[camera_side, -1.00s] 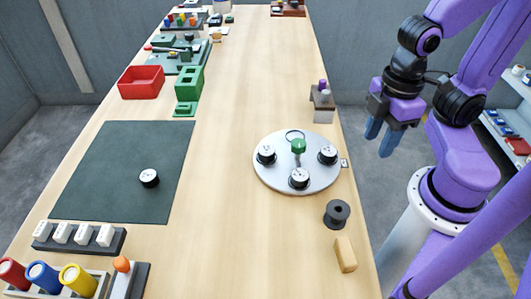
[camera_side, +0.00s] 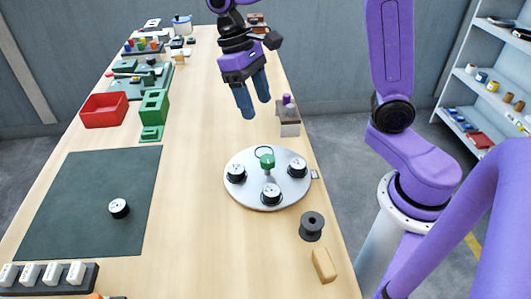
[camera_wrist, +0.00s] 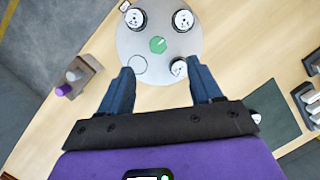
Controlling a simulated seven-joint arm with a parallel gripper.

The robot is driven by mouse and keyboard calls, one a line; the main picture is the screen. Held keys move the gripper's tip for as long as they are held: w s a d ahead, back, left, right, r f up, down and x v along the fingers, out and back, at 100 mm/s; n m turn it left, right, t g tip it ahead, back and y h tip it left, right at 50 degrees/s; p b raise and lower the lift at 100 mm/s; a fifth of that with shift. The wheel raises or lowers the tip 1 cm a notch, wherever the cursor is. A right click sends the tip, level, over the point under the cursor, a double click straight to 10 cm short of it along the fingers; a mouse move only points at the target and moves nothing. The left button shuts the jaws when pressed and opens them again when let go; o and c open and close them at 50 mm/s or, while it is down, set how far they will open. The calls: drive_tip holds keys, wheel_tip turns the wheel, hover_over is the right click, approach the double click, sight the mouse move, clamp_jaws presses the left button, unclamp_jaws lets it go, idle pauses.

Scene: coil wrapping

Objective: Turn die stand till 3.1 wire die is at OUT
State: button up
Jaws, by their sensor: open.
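The die stand is a round grey turntable (camera_side: 254,195) with a green knob (camera_side: 267,161) at its centre. Three black-and-white dies sit on it: one at the left (camera_side: 236,174), one at the right (camera_side: 297,168) and one at the front (camera_side: 271,194). An empty ring-marked place lies at the back. The stand also shows in the wrist view (camera_wrist: 160,17), with its green knob (camera_wrist: 158,45). Die labels are too small to read. A small tag (camera_side: 315,174) sits at the stand's right edge; its writing is unreadable. My gripper (camera_side: 252,100) is open and empty, above the table behind the stand.
A loose die (camera_side: 119,208) lies on the dark green mat (camera_side: 75,190). A black spool (camera_side: 311,226) and a tan block (camera_side: 324,265) are in front. The table centre is clear.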

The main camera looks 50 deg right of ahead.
drive_tip(key=w+d+m, duration=0.1)
drive_tip(key=w+m, duration=0.1)
drive_tip(key=w, duration=0.3)
approach(267, 158)
drive_tip(key=shift+g+y, duration=0.3)
drive_tip(key=shift+g, duration=0.1)
drive_tip(key=x, duration=0.8)
drive_tip(key=shift+w+d+f, duration=0.2)
drive_tip(key=shift+d+f, duration=0.1)
drive_tip(key=shift+f, duration=0.15)
clamp_jaws()
